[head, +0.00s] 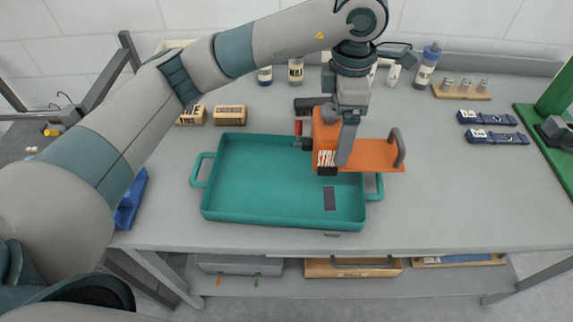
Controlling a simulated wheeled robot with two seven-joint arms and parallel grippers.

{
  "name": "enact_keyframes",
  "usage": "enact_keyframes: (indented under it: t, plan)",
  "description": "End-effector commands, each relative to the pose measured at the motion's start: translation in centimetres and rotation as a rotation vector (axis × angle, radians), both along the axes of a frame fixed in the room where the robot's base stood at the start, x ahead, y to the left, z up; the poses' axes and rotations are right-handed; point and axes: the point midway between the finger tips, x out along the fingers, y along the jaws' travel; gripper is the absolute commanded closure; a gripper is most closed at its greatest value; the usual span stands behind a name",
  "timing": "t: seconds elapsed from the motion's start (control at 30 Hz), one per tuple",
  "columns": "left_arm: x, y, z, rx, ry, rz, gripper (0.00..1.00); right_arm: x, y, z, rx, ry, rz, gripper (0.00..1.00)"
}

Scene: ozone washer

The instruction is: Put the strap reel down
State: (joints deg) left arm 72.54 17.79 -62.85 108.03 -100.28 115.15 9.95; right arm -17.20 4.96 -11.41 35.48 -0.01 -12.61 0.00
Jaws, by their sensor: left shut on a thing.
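The strap reel (378,154) is orange with a partly hidden "STR" label and a dark handle at its right end. My left gripper (345,150) comes down from above and is shut on it. The reel overlaps the right part of the teal tray (280,216) in the head view and seems held above it; the exact height cannot be told. The gripper hides part of the reel's middle. My right gripper is not in view.
Small boxes (230,115) and several bottles (428,66) stand along the back. A wooden holder (461,91), two blue items (497,137) and a green machine (553,120) are at right. The tabletop (440,205) is clear right of the tray.

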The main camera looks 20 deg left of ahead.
Motion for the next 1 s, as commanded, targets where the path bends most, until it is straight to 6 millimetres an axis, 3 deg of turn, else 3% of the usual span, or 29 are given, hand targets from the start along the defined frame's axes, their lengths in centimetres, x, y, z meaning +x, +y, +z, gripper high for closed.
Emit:
enact_keyframes:
  t: [0.53,0.7,1.0]
  plan:
    - [-2.9,8.7,-5.0,0.001,0.0,0.003,0.51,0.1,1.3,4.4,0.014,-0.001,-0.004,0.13]
    - [-3.2,9.6,-5.9,0.0,-0.001,0.001,0.51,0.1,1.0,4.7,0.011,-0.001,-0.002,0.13]
    - [-3.2,9.7,-6.0,0.0,-0.002,0.0,0.51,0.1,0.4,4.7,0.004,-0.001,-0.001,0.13]
